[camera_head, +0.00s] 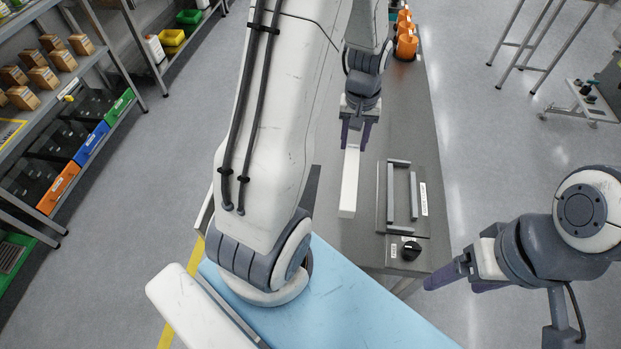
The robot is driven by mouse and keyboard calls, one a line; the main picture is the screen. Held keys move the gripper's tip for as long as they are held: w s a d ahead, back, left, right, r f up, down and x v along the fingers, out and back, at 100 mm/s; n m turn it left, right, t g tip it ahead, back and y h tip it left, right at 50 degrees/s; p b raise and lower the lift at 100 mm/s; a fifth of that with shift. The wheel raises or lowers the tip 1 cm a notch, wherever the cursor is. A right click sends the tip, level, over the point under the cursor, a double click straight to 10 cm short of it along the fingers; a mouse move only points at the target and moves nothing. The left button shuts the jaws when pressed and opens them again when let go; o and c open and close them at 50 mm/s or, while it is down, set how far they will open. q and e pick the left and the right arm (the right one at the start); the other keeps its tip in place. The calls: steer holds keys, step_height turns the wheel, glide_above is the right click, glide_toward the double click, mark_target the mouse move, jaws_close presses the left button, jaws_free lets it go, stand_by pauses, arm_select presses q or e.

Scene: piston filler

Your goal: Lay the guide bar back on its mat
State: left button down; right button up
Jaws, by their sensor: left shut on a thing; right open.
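My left gripper (356,136) points down over the grey bench and is shut on a pale, straight bar, the guide bar (348,184). The bar extends from between the fingers toward the near side of the bench. I cannot tell whether it touches the bench top. My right gripper (454,279) is open and empty, off the bench's near right corner. A flat light-blue surface (345,312) lies at the bottom, partly hidden by my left arm. I cannot tell whether it is the mat.
A dark plate with a grey rectangular frame (413,196) is on the grey bench (329,229), right of the bar. A black knob (411,250) sits at its near end. Orange items (406,40) stand at the far end. Shelves with bins (92,143) are at left.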

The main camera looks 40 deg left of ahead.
arm_select(q)
steer(key=s+a+f, duration=0.1)
steer(key=a+f, duration=0.1)
steer(key=a, duration=0.1)
steer(key=s+a+f+p, duration=0.1)
steer(key=a+f, duration=0.1)
steer(key=a, duration=0.1)
steer(key=s+a+f+p, duration=0.1)
steer(key=s+a+f, duration=0.1)
steer(key=a, duration=0.1)
steer(key=shift+a+f, duration=0.1)
steer(key=shift+a, duration=0.25)
step_height(320, 180, down, 4)
steer(key=shift+r+p, duration=0.15)
steer(key=shift+p, duration=0.45)
steer(key=shift+f, duration=0.2)
steer(key=shift+f, duration=0.2)
steer(key=shift+c, duration=2.2)
jaws_free()
steer(key=shift+r, duration=0.1)
steer(key=shift+r, duration=0.1)
